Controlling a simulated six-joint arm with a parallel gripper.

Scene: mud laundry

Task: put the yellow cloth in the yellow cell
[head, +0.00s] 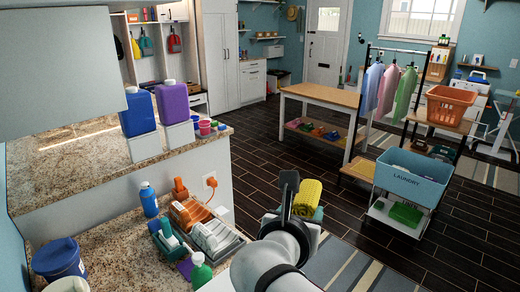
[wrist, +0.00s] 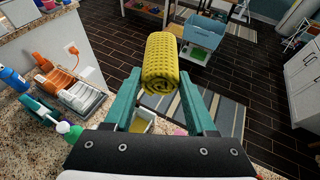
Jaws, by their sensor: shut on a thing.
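The yellow cloth (wrist: 163,62) is a rolled, waffle-textured towel between the two teal fingers of my gripper (wrist: 160,84), which is shut on it. In the head view the yellow cloth (head: 309,194) is held up in front of the dark floor, right of the counter. My gripper (head: 303,212) is partly hidden there by my own arm. In the wrist view a yellow-walled compartment (wrist: 143,122) shows below and between the fingers, mostly hidden by my gripper. I cannot tell whether it is the yellow cell.
A blue laundry cart (head: 412,178) stands on the floor to the right.

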